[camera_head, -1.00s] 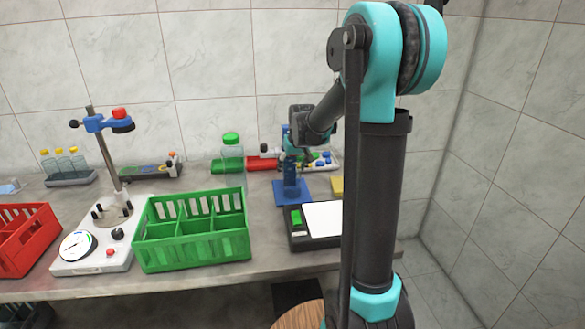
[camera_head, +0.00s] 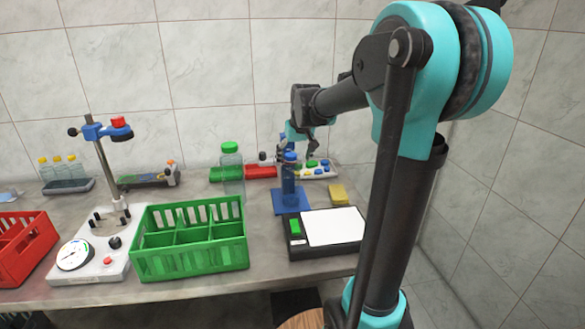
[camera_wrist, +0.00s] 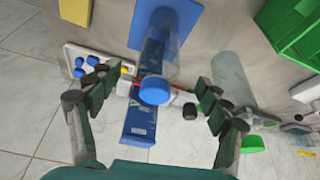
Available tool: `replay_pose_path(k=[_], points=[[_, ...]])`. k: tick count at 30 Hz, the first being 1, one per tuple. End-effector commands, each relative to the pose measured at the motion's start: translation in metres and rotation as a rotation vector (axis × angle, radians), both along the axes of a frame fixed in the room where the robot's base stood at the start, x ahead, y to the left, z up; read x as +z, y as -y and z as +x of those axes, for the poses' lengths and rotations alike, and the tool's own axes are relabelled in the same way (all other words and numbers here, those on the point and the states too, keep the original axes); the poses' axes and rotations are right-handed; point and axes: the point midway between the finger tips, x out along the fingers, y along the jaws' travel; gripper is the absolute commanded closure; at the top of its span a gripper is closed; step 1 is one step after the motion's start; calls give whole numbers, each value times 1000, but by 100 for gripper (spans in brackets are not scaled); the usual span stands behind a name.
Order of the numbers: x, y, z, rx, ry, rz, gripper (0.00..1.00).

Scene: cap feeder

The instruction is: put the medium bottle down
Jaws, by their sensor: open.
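The medium bottle, a clear bluish one with a blue cap (camera_head: 289,180), stands upright on a blue square mat (camera_head: 278,206). My gripper (camera_head: 300,142) is above and just behind the cap in the head view. In the wrist view my gripper (camera_wrist: 152,97) has its fingers spread wide on either side, with the blue-capped bottle (camera_wrist: 163,62) between them and no finger touching it. My gripper is open and empty.
A larger green-capped bottle (camera_head: 232,170) stands to the left. In front are a green divided crate (camera_head: 190,260) and a black scale with a white plate (camera_head: 335,227). A yellow block (camera_head: 338,193) lies right of the mat. A stand (camera_head: 95,250) is farther left.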

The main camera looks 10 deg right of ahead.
Motion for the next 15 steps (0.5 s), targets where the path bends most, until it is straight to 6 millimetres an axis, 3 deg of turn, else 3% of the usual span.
replay_pose_path(k=[6, 15], points=[[19, 1, -8, 0, 0, 0, 22], [21, 1, -9, 0, 0, 0, 22]])
